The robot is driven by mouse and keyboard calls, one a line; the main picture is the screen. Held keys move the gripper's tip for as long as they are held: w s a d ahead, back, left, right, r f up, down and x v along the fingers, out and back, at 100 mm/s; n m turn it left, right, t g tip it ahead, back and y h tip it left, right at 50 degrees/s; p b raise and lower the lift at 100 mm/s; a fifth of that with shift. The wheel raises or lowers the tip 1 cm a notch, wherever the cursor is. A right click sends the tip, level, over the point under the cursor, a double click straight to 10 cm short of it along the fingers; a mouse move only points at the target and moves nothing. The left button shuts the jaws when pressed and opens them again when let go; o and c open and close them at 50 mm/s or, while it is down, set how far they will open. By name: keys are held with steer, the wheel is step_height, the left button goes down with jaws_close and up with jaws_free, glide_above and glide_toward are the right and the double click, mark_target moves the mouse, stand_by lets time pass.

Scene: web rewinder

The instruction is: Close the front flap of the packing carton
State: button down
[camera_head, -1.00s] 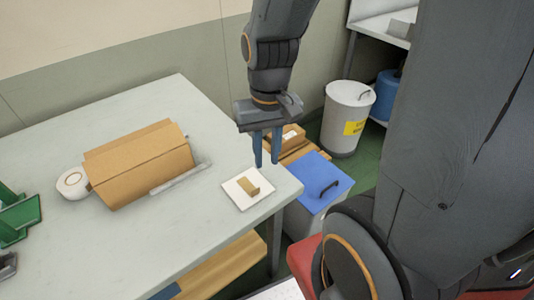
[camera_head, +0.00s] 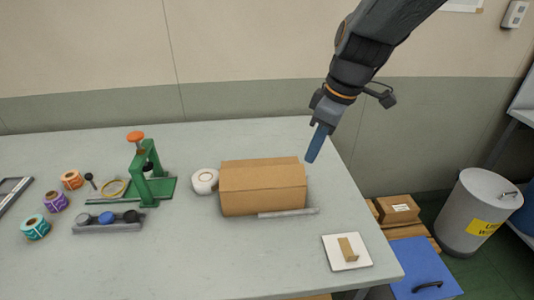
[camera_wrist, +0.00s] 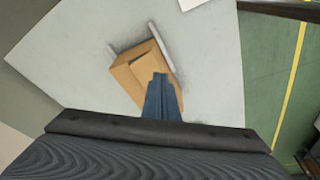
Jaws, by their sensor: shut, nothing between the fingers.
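The brown packing carton (camera_head: 262,200) lies on the grey table, with its long side facing me. Its upper panels look mostly level, but I cannot tell how the front flap stands. The carton also shows in the wrist view (camera_wrist: 127,77), partly hidden behind my fingers. My gripper (camera_head: 312,158) is shut and empty. In the head view it points down just right of the carton's back right corner, apart from it. In the wrist view the fingers (camera_wrist: 161,80) overlap the carton's near end, and no contact is clear.
A white tape roll (camera_head: 205,181) stands left of the carton, and a grey bar (camera_head: 288,213) lies along its front. A white plate with a small brown piece (camera_head: 347,251) sits at the front right. A green press (camera_head: 152,185) stands farther left. The table's front middle is clear.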

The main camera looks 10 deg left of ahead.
steer(key=w+a+r+n+y, duration=0.1)
steer(key=w+a+r+n, duration=0.1)
steer(key=a+r+n, duration=0.5)
steer(key=p, duration=0.5)
glide_above(261, 168)
steer(key=s+d, duration=0.1)
steer(key=d, duration=0.1)
steer(key=shift+m, duration=0.4)
step_height(261, 168, down, 13)
steer(key=shift+a+r, duration=0.15)
steer(key=shift+r, duration=0.05)
steer(key=shift+w+a+f, duration=0.1)
steer(key=shift+w+f, duration=0.2)
steer(key=shift+f, duration=0.35)
